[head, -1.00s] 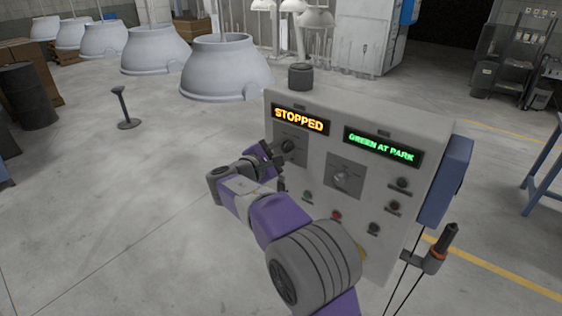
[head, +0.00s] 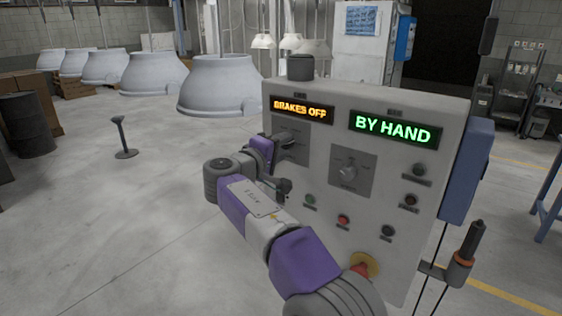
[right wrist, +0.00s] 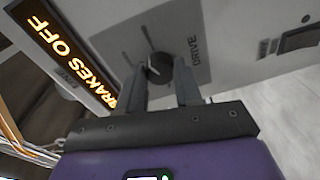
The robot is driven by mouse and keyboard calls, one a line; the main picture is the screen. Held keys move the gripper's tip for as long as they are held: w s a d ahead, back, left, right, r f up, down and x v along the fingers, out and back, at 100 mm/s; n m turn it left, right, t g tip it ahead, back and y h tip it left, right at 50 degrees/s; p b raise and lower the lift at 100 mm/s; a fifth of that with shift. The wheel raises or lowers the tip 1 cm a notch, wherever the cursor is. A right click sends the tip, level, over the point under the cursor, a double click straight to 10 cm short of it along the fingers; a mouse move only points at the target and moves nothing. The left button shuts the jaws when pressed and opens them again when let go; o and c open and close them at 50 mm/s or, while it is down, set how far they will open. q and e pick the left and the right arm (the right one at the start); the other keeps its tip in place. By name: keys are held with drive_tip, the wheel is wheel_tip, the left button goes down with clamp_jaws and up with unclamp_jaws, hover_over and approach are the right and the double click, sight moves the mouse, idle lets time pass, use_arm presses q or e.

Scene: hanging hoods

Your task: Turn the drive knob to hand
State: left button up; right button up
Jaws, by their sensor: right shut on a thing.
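The drive knob (right wrist: 158,66) is a dark round knob on a grey plate (right wrist: 185,35) marked DRIVE, on the left of the control panel (head: 290,215). My right gripper (right wrist: 160,82) is shut on the knob, with one finger on each side of it. In the head view my right gripper (head: 276,145) is at the panel's left plate and mostly hides the knob. The amber display (head: 300,109) reads BRAKES OFF. The green display (head: 393,130) reads BY HAND. My left gripper is not in view.
A second knob (head: 348,171) sits on a plate at the panel's middle. Several small buttons and a red stop button (head: 361,268) are lower down, near my right arm. A grey hood (head: 220,88) hangs behind the panel. Open floor (head: 90,220) lies to the left.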

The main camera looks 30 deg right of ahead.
drive_tip(key=m+b, duration=0.3)
drive_tip(key=shift+f, duration=0.25)
drive_tip(key=shift+r+m+b, duration=0.1)
drive_tip(key=shift+m+b, duration=0.7)
drive_tip(key=shift+b, duration=0.05)
drive_tip(key=o, duration=1)
drive_tip(key=shift+o, duration=0.2)
drive_tip(key=shift+r, duration=0.1)
drive_tip(key=v, duration=0.7)
drive_tip(key=shift+s+a, duration=0.2)
drive_tip(key=shift+a, duration=0.05)
